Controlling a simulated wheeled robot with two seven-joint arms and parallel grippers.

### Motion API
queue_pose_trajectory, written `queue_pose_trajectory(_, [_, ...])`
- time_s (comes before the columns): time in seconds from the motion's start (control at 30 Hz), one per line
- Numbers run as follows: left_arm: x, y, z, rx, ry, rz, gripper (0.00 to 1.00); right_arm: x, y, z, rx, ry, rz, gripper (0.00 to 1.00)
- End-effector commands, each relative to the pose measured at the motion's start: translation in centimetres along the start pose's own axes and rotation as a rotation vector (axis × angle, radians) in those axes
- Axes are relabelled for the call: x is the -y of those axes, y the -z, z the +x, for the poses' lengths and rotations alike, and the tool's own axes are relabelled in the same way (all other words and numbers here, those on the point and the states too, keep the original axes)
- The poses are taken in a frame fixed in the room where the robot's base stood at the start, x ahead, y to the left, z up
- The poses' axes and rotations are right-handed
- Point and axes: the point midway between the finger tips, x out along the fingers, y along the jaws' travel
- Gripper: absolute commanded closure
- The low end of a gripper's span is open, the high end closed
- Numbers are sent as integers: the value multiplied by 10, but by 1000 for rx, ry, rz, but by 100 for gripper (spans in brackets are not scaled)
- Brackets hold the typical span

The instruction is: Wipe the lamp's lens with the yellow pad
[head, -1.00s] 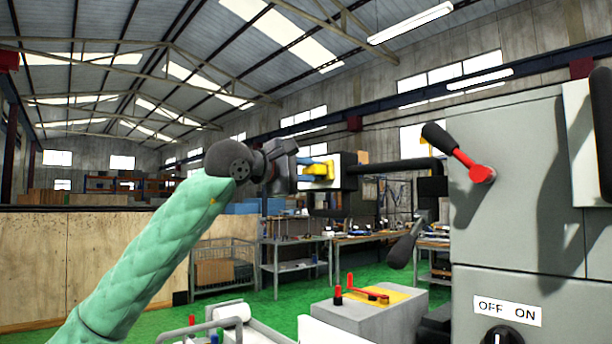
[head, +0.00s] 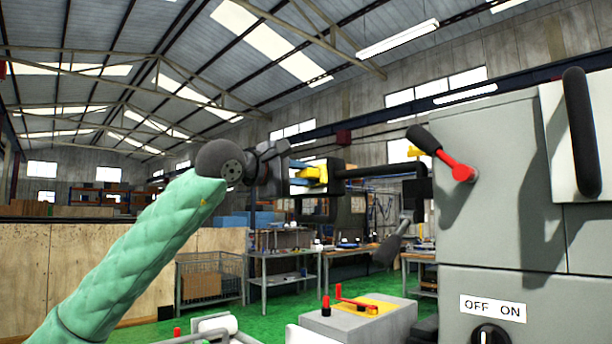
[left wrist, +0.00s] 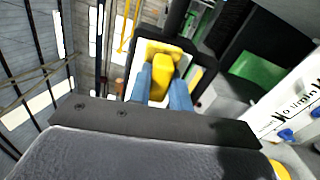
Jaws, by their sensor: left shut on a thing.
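The yellow pad (head: 314,174) is between the fingers of my left gripper (head: 306,173), which is shut on it. In the left wrist view the pad (left wrist: 161,76) stands between two blue fingers. The lamp (head: 337,178) is a dark, square-framed head on a black arm reaching left from the machine. Its black frame (left wrist: 206,62) surrounds the pad's far end in the wrist view. The pad is at the lamp's face; I cannot tell whether it touches the lens. My right gripper is not in view.
A grey machine cabinet (head: 500,215) with a red lever (head: 463,172) and an OFF/ON switch (head: 491,336) stands at right. A dark handle (head: 392,243) hangs below the lamp arm. Workbenches (head: 290,252) stand behind.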

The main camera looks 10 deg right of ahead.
Motion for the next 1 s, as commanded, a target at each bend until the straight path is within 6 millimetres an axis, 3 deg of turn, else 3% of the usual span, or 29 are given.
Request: queue_pose_trajectory(1.0, [-6,61,2,-2,1,-2,99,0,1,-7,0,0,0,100])
